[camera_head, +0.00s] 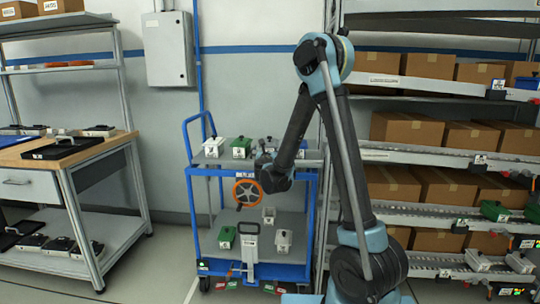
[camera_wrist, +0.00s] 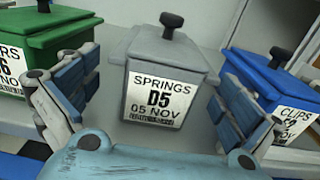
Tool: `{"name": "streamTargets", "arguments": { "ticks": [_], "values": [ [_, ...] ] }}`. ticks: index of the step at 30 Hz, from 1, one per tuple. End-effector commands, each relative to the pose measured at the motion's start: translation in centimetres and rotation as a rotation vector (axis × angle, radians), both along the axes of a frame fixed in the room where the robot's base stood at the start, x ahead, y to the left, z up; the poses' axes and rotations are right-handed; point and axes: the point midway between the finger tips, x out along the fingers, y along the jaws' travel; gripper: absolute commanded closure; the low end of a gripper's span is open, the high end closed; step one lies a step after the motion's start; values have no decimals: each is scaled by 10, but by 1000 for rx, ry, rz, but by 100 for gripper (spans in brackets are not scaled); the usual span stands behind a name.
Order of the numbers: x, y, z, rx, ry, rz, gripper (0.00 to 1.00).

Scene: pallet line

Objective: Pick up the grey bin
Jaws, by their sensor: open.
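The grey bin (camera_wrist: 165,62) stands upright in the middle of the wrist view. It has a grey lid with a dark knob and a label reading SPRINGS D5 05 NOV. My gripper (camera_wrist: 153,88) is open, with one blue finger to the left of the bin and one to the right; I cannot tell whether either touches it. In the head view my gripper (camera_head: 264,168) is at the top shelf of a blue cart (camera_head: 188,152), and the grey bin there is largely hidden behind it.
A green bin (camera_wrist: 50,40) stands close on the left and a blue bin (camera_wrist: 268,88) close on the right. The cart's lower shelf holds more bins and an orange handwheel (camera_head: 247,193) hangs at its front. A workbench (camera_head: 100,150) stands left, box racks (camera_head: 440,157) right.

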Motion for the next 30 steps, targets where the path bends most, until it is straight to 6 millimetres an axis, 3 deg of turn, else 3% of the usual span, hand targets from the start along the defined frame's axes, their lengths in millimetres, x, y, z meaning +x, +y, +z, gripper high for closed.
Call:
{"name": "streamTargets", "arguments": {
  "ticks": [10, 18, 20, 27, 30],
  "values": [
    [43, -1, 2, 0, 0, -1, 0],
    [47, -1, 2, 0, 0, -1, 0],
    [47, -1, 2, 0, 0, 0, 11],
    [47, -1, 2, 0, 0, 0, 66],
    [47, -1, 2, 0, 0, 0, 69]
  ]
}}
